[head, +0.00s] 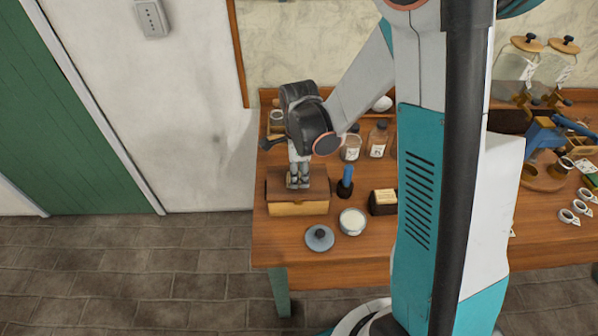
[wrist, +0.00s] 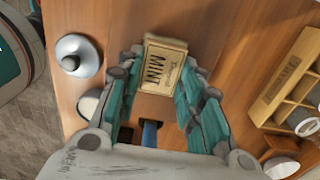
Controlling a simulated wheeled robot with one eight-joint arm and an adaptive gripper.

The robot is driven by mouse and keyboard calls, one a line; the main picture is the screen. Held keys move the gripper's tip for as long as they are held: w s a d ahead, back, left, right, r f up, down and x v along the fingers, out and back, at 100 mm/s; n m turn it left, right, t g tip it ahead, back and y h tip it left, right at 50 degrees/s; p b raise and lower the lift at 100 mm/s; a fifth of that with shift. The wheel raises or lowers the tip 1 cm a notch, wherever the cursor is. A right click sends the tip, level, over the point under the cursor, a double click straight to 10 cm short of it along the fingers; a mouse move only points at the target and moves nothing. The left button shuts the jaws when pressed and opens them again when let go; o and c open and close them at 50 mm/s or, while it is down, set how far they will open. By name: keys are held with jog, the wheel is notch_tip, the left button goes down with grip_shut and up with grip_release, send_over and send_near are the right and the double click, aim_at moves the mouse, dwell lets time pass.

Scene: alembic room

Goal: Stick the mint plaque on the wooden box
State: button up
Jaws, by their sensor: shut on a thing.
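The wooden box (head: 298,208) stands at the left end of the table, with a dark brown top and a lighter front. My gripper (head: 298,184) points down over the box's top in the head view. In the wrist view my gripper (wrist: 161,78) is shut on the mint plaque (wrist: 164,62), a small cream plate with dark lettering reading MINT. The plaque lies between the fingertips, with its lettered face toward the wrist camera. I cannot tell whether the plaque touches the box, and the box's outline is not clear in the wrist view.
Jars (head: 377,139) are behind. A wooden compartment tray (wrist: 286,92) shows in the wrist view.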

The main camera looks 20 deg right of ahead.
aim_at(299, 177)
dwell(0.3)
jog(key=o, duration=0.9)
jog(key=shift+r, duration=0.15)
jog(key=shift+r+p, duration=2.25)
jog(key=shift+r, duration=1.15)
